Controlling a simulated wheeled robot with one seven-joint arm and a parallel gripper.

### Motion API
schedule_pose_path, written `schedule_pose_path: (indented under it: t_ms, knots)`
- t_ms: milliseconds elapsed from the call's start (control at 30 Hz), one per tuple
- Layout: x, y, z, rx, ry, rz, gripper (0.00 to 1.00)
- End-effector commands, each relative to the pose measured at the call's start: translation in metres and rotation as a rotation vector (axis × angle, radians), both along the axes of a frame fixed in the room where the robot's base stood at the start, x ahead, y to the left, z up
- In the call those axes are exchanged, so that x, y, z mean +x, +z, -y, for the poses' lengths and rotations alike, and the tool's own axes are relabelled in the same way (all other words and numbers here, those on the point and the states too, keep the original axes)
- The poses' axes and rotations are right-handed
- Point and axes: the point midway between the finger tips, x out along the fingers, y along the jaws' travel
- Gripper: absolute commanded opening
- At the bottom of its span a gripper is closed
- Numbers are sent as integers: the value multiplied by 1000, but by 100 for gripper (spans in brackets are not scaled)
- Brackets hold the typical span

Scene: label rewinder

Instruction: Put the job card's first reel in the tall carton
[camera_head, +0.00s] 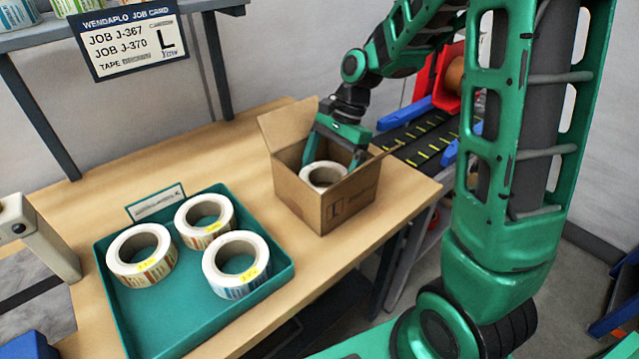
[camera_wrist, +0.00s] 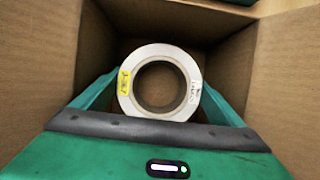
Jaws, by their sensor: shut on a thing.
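The job card (camera_head: 128,42) hangs from the shelf and reads J-367 first, then J-370, with a large L. The open carton (camera_head: 325,203) stands on the table and has an L mark on its front. A white label reel (camera_head: 323,174) is inside the carton. In the wrist view this reel (camera_wrist: 159,80) has a yellow tag, its text too small to read surely. My gripper (camera_head: 336,160) reaches down into the carton with its fingers on both sides of the reel, shut on it. Whether the reel touches the carton's floor is hard to tell.
A green tray (camera_head: 190,318) at the left holds three more white reels with yellow tags. A conveyor with a red machine (camera_head: 446,80) is behind the carton at the right. Bare table lies between tray and carton. Carton flaps stand open around my gripper.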

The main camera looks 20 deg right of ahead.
Motion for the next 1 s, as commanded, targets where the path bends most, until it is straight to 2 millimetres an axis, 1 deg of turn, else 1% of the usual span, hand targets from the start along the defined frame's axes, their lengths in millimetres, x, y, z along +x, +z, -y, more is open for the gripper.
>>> schedule_pose_path:
  t_ms: [33,133,500,533,567,833,933,1000]
  knots:
    - [-1,-7,0,-1,0,-3,55]
    - [-1,-13,0,-1,-1,-1,55]
    - [-1,-16,0,0,1,-1,55]
    - [-1,-17,0,-1,1,0,97]
    - [-1,-16,0,-1,1,0,100]
    - [0,-14,0,-1,1,1,100]
    - [1,-7,3,0,0,3,100]
    - [3,2,6,0,1,4,100]
